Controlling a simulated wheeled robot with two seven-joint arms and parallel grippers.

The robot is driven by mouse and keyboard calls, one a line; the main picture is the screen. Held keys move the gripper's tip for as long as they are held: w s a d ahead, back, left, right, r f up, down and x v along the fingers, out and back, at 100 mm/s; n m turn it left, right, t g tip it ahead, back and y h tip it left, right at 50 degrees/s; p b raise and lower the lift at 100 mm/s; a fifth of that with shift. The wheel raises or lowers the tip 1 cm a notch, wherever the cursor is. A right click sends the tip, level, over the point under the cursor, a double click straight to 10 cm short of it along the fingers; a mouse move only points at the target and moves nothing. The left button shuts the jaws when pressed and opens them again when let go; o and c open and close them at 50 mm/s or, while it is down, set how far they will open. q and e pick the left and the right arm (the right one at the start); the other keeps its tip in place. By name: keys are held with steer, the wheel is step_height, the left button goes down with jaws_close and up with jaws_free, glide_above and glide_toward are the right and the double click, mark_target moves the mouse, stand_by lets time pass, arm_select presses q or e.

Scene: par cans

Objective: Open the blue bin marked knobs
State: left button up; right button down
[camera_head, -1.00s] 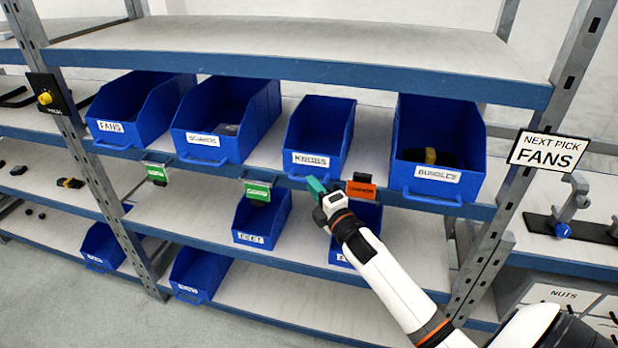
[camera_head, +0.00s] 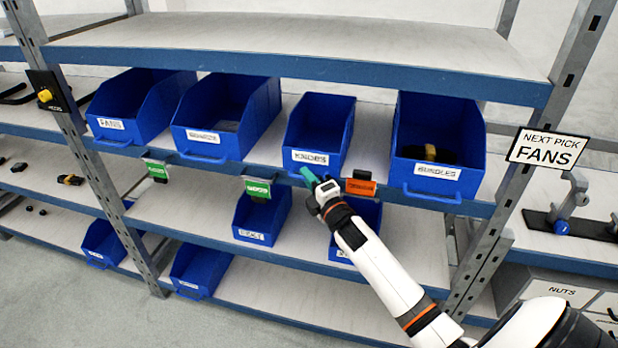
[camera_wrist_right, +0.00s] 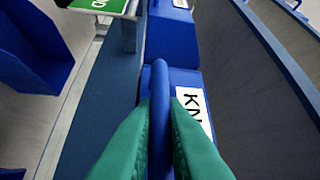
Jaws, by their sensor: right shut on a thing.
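The blue bin marked knobs (camera_head: 318,125) stands on the upper shelf between the unlabelled-looking wide bin and the bundles bin. Its white label (camera_head: 310,158) faces front, and its open top shows an empty-looking inside. My right gripper (camera_head: 308,176) is at the bin's lower front edge. In the right wrist view the green fingertips (camera_wrist_right: 160,130) are shut on the bin's blue front handle (camera_wrist_right: 160,90), with part of the label (camera_wrist_right: 190,105) beside them. My left gripper is not in view.
The bundles bin (camera_head: 440,135) stands to the right with dark items inside. A wide bin (camera_head: 205,135) and the fans bin (camera_head: 112,125) stand to the left. An orange tag (camera_head: 360,187) and a green tag (camera_head: 257,189) hang from the shelf edge near my gripper.

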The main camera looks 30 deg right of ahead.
steer(key=s+a+p, duration=0.1)
steer(key=s+a, duration=0.7)
steer(key=a, duration=0.1)
steer(key=shift+s+a+p, duration=0.2)
steer(key=shift+a+p, duration=0.15)
steer(key=shift+a, duration=0.05)
steer(key=c, duration=1.8)
jaws_free()
steer(key=shift+o, duration=0.2)
steer(key=s+f+b, duration=0.1)
steer(key=s+b, duration=0.2)
steer(key=s, duration=0.9)
steer(key=shift+a+f, duration=0.3)
steer(key=shift+a, duration=0.05)
steer(key=shift+w+f, duration=0.1)
